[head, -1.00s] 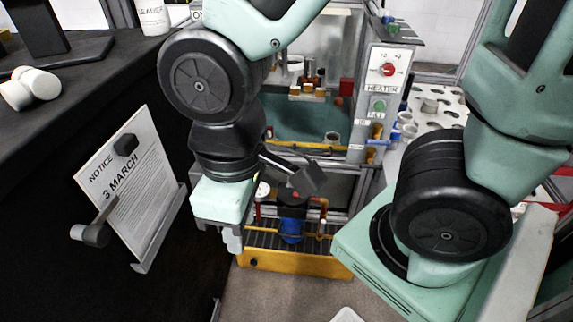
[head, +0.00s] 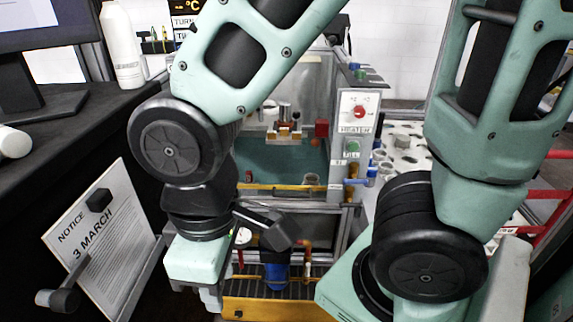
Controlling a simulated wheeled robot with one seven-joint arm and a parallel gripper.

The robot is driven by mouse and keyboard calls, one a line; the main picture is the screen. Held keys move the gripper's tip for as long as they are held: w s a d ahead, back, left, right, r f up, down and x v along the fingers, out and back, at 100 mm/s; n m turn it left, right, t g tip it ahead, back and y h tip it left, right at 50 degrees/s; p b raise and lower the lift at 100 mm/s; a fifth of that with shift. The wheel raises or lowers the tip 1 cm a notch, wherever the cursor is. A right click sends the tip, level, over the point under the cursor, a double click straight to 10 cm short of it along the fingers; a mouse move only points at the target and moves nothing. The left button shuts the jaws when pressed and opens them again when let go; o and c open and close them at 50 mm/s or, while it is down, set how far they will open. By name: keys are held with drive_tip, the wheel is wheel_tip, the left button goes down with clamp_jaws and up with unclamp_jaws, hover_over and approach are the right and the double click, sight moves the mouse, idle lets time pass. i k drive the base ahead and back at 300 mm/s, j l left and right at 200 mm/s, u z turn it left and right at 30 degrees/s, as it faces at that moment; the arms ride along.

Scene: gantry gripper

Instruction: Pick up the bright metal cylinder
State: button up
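More than one small metal-looking piece is in view, and I cannot tell for certain which is the bright metal cylinder. A shiny upright cylinder (head: 285,111) stands at the back of the teal tank, by copper-coloured blocks. A duller short grey cylinder (head: 402,141) stands on the white plate with round holes at the right. A small grey round piece (head: 311,180) is low in the tank. My gripper (head: 211,299) hangs pointing down at the lower left, in front of the machine and well apart from all of these. Its fingertips are small and seen edge-on, so its opening is unclear.
The black table (head: 75,130) with a monitor and white bottle (head: 122,45) lies left, a notice board (head: 105,235) on its side. The heater panel (head: 357,112) stands right of the tank (head: 285,160). A yellow base (head: 275,309) lies below. My arm hides part of the machine.

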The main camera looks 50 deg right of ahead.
sight(285, 107)
drive_tip(key=i+l+z, duration=0.1)
drive_tip(key=i+z, duration=0.6)
drive_tip(key=z, duration=0.2)
